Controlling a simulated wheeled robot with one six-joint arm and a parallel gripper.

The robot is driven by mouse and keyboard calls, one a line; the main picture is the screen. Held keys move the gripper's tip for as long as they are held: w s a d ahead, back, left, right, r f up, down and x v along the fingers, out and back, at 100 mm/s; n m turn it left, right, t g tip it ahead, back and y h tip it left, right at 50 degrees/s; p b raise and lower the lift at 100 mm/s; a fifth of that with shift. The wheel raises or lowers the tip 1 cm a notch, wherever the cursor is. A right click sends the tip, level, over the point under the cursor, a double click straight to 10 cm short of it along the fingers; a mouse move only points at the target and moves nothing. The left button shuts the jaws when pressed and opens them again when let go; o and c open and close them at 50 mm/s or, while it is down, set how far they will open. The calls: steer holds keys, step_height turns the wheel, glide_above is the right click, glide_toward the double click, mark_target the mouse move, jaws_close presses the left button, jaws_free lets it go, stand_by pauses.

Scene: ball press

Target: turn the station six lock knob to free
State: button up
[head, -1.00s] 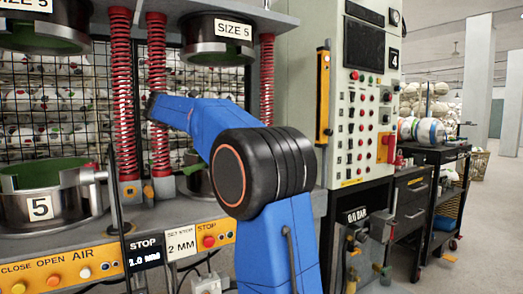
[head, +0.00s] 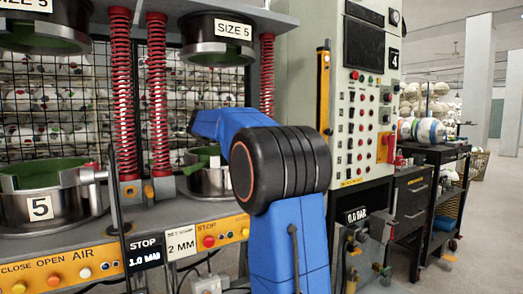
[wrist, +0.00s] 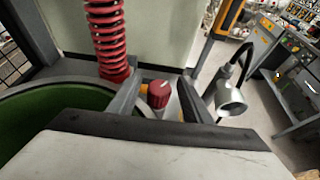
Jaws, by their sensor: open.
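In the wrist view a red knob (wrist: 159,94) with a pale mark on its top stands beside a green-lined mould (wrist: 45,112). A bit of yellow shows at its left side. My gripper (wrist: 160,88) is open, with one grey finger to the left of the knob and one to the right. The knob appears between them in the picture; I cannot tell whether the fingers reach its depth or touch it. No lock or free lettering is readable. In the head view my blue arm hides this knob, and my gripper is not visible there.
A red spring (wrist: 105,35) rises just behind the left finger. A silver lamp-like head (wrist: 231,100) on a dark curved stem is close on the right. In the head view a control cabinet (head: 366,110) stands right of my arm, and a black cart (head: 440,195) beyond it.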

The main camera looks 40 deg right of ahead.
steer(key=shift+c, duration=0.4)
steer(key=c, duration=1)
steer(key=n+t, duration=0.4)
steer(key=t, duration=0.1)
steer(key=shift+n+t+y, duration=0.4)
steer(key=shift+n+t, duration=1.2)
steer(key=shift+t, duration=0.1)
steer(key=shift+w, duration=0.1)
